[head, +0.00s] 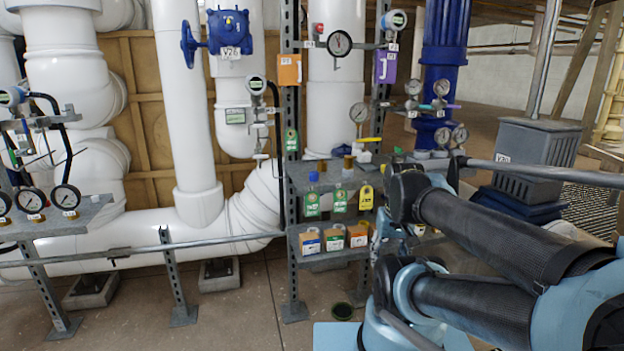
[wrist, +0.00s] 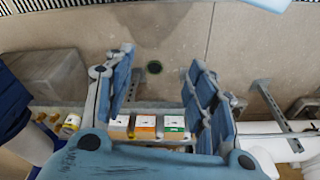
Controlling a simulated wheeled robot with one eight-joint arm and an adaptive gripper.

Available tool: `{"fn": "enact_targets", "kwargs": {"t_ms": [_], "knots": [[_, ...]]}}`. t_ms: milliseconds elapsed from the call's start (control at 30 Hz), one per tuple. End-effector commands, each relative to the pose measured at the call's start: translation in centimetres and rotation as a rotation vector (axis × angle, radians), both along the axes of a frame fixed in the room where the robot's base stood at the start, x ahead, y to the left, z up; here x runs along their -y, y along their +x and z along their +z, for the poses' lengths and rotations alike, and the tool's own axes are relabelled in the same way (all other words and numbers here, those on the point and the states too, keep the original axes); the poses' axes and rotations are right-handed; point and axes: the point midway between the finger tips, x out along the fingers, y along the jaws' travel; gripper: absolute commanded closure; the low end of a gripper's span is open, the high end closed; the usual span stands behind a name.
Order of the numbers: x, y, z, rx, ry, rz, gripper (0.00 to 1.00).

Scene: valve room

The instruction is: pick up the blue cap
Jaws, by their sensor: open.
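The blue cap (head: 313,176) is a small blue piece on the upper grey shelf (head: 329,180), near its left end, in the head view. I cannot make it out in the wrist view. My gripper (wrist: 158,64) shows in the wrist view with its two blue-grey fingers spread wide and nothing between them. It is over the floor in front of the lower shelf boxes, apart from the cap. In the head view my arm fills the right side, and I cannot make out the fingers there.
Small labelled boxes (head: 334,239) stand on the lower shelf. Green tags (head: 312,205) and a yellow tag (head: 366,198) hang at the upper shelf's front. A brass piece (head: 348,163) stands right of the cap. A metal rail (head: 150,249) runs along the left. Floor in front is mostly clear.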

Motion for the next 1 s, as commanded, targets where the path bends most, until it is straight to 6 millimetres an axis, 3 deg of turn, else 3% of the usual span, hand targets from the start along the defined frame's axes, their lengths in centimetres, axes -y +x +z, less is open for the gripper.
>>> {"fn": "enact_targets", "kwargs": {"t_ms": [133, 467, 700, 1000], "knots": [[0.5, 2.1, 3.0, -0.012, 0.021, -0.081, 0.48], [-2.7, 9.8, 13.1, -0.063, 0.090, -0.441, 0.48], [-6.0, 16.1, 19.4, -0.098, 0.125, -0.717, 0.48], [-11.5, 23.9, 25.6, -0.134, 0.148, -1.068, 0.48]]}}
